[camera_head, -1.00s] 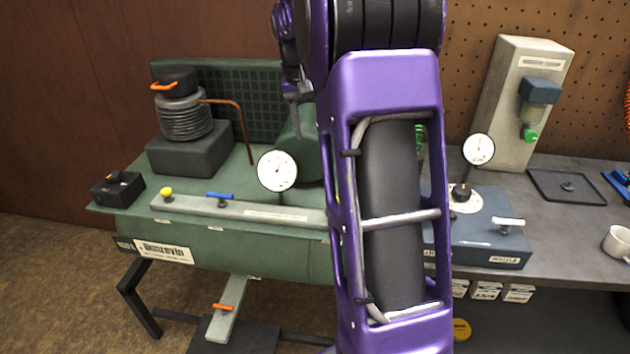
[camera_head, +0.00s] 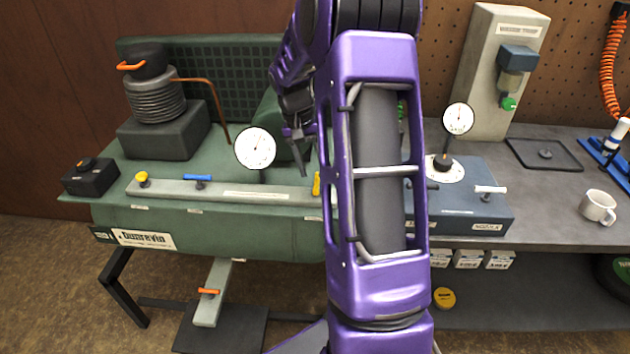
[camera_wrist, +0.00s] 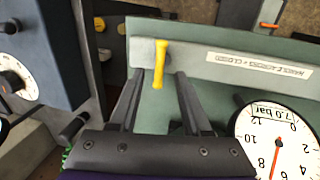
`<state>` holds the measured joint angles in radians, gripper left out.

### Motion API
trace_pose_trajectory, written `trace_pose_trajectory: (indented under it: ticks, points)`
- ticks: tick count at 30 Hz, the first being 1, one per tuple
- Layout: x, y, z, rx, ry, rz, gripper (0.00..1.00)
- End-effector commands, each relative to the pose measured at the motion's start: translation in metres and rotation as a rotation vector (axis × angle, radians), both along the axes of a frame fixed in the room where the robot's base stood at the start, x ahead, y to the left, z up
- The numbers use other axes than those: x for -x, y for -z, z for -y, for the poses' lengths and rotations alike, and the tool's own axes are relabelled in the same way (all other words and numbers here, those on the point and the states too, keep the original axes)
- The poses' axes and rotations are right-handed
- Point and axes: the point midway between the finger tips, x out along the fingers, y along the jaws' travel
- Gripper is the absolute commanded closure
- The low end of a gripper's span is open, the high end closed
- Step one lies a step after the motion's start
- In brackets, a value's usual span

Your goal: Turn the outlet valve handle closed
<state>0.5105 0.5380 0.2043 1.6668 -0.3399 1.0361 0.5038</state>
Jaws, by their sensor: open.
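A long bar (camera_head: 245,192) runs along the front top of the green tank (camera_head: 230,228) and carries several valve handles. A yellow lever handle (camera_wrist: 161,66) lies across the bar in the wrist view; it also shows in the head view (camera_head: 316,184), beside my arm. I cannot tell from labels which handle is the outlet valve. My gripper (camera_wrist: 161,80) is open, its fingers on either side of the yellow lever, without visible contact; it also shows in the head view (camera_head: 298,150).
A dial gauge (camera_head: 255,148) stands behind the bar, close to my gripper; it reads 7.0 bar in the wrist view (camera_wrist: 277,145). A blue box (camera_head: 465,210) with another gauge (camera_head: 458,118) stands right of the tank. A mug (camera_head: 598,206) sits on the bench.

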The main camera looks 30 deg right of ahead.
Motion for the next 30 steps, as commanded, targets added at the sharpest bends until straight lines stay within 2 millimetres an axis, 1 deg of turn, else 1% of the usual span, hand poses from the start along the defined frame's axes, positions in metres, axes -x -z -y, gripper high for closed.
trace_pose_trajectory:
  ticks: [1,3,7,12,19,27,30]
  points:
    - [0.001,0.011,0.001,-0.001,0.0,-0.002,0.52]
    - [0.003,0.021,0.002,-0.002,-0.001,-0.001,0.52]
    - [0.004,0.034,0.005,-0.001,-0.001,0.0,0.52]
    - [0.005,0.04,0.006,0.0,-0.001,0.001,0.52]
    - [0.005,0.04,0.006,0.0,-0.001,0.001,0.52]
    - [0.005,0.04,0.006,0.0,-0.001,0.001,1.0]
    - [0.004,0.04,0.006,0.0,-0.001,0.001,1.0]
